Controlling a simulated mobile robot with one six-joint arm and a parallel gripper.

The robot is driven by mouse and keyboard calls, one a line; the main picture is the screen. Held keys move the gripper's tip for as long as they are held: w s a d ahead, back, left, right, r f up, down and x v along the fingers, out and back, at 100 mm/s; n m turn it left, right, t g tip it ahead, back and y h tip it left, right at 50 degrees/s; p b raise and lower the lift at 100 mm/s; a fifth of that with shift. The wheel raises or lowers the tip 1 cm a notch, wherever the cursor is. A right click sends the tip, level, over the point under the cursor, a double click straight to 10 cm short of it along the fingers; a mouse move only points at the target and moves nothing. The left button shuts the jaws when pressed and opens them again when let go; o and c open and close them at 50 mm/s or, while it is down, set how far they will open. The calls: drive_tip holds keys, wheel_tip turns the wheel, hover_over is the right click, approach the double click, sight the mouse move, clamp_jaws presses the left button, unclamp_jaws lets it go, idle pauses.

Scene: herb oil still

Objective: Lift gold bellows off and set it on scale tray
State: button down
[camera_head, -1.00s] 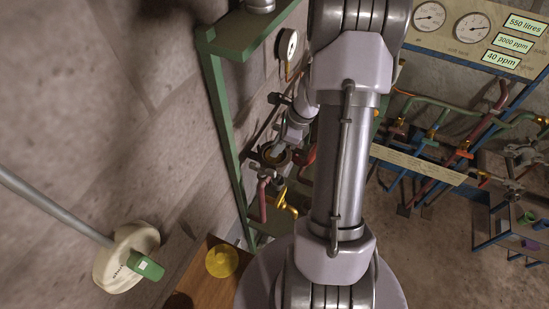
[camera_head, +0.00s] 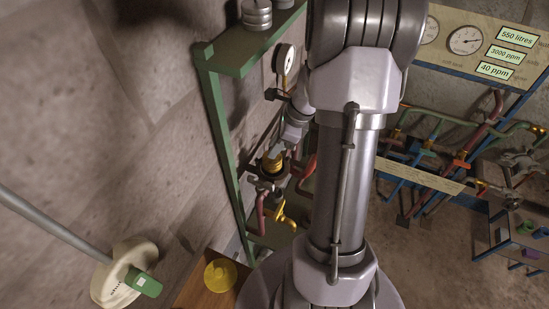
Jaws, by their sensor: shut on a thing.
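My arm runs down the middle of the camera view, and my gripper (camera_head: 274,155) shows small to the left of it, among the pipes by the green frame. My gripper is shut on the gold bellows (camera_head: 271,165), a small ribbed gold piece. The bellows is over or at a dark round fitting (camera_head: 268,177) on the pipework; I cannot tell whether the two still touch. My fingertips are small and partly hidden. I cannot pick out the scale tray in this view.
A green frame (camera_head: 219,140) with a shelf holding silver cylinders (camera_head: 257,15) stands left of my arm. A dial gauge (camera_head: 286,60) and a yellow tap (camera_head: 284,214) are close by. A yellow object (camera_head: 220,275) sits on a wooden top. A blue-framed pipe rack stands right.

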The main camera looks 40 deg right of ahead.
wheel_tip(320, 180, up, 5)
drive_tip(key=shift+f+p, duration=0.1)
drive_tip(key=shift+p, duration=0.2)
wheel_tip(320, 180, up, 7)
drive_tip(key=p, duration=0.5)
